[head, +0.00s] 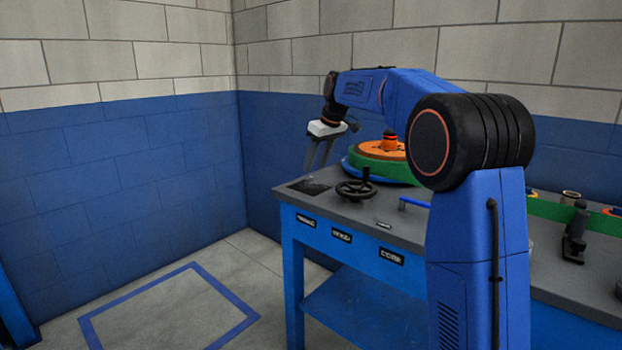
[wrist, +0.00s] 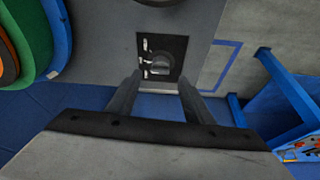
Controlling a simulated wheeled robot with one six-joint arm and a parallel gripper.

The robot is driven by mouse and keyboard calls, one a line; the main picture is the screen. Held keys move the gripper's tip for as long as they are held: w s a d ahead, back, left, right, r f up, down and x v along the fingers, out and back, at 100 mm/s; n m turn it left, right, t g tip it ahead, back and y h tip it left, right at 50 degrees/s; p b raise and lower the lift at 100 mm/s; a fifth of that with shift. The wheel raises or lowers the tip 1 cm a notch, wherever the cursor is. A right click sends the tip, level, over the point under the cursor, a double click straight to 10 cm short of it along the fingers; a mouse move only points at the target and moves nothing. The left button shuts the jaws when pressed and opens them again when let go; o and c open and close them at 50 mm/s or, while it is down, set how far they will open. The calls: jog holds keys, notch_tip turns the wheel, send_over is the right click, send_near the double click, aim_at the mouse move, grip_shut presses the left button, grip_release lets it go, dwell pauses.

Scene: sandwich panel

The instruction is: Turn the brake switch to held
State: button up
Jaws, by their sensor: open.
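The brake switch is a dark round knob (wrist: 161,64) on a black square plate (wrist: 178,46) with small white labels along one side. The labels are too small to read. In the head view the plate (head: 311,187) lies flat at the bench's left end. My gripper (wrist: 160,80) is open and empty, pointing down over the plate. Its two fingers are spread on either side of the knob in the wrist view and appear apart from it. In the head view my gripper (head: 317,170) hangs above the bench near the plate.
A black handwheel (head: 356,190) stands right of the plate on the grey bench top (head: 395,222). A round stack of orange, green and blue discs (head: 375,160) is behind. A blue bar handle (head: 414,203) and a dark clamp-like fixture (head: 575,235) lie further right.

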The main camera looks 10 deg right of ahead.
aim_at(309, 178)
jog(key=x, duration=0.6)
jog(key=shift+f, duration=0.4)
jog(key=c, duration=1)
jog(key=shift+a, duration=0.1)
jog(key=shift+m, duration=0.3)
jog(key=m+h, duration=0.1)
jog(key=m, duration=0.1)
jog(key=m+h, duration=0.1)
jog(key=m, duration=0.1)
jog(key=shift+a+t, duration=0.2)
jog(key=shift+t, duration=0.1)
jog(key=shift+a+m+h, duration=0.1)
jog(key=shift+m+h, duration=0.35)
jog(key=shift+m, duration=0.9)
jog(key=shift+m+h, duration=0.45)
jog(key=shift+m, duration=0.9)
jog(key=o, duration=1)
